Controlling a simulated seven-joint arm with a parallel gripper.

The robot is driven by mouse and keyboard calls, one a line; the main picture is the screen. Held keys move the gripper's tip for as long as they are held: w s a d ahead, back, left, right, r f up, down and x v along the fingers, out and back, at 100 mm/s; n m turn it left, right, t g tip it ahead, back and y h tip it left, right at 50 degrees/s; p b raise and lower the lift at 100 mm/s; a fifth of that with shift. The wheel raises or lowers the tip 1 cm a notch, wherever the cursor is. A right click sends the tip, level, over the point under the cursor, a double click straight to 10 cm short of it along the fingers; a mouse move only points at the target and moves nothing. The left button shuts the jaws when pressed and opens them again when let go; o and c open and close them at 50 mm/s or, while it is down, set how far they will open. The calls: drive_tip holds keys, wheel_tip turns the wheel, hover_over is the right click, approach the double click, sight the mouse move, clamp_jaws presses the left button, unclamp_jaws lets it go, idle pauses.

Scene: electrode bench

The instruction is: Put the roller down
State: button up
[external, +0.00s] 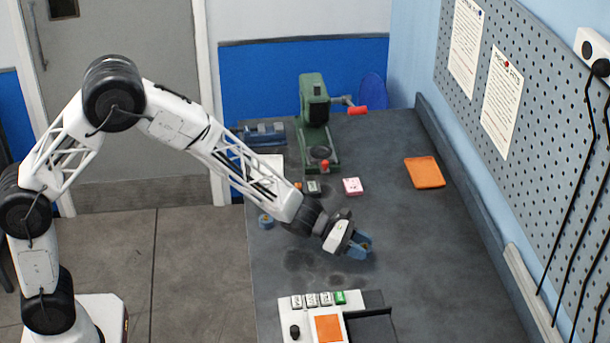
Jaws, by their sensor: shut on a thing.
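My gripper (362,249), with blue fingers, is over the dark grey bench (420,270), right of the middle of the picture. It is shut on the roller (366,245). Only a small brownish-orange bit of the roller shows between the fingertips, and the fingers hide the rest. The gripper is tilted down and to the right. I cannot tell whether the roller touches the bench top.
A green press (314,115) with a red-handled lever stands at the back. An orange tray (424,172) lies at the right. A pink-and-white box (352,186) lies behind my gripper. A white device (318,305) with buttons stands in front. Bench right of my gripper is clear.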

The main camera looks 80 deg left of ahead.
sight(361, 263)
drive_tip(key=shift+w, duration=0.15)
drive_tip(key=shift+f, duration=1.75)
drive_tip(key=shift+f, duration=0.25)
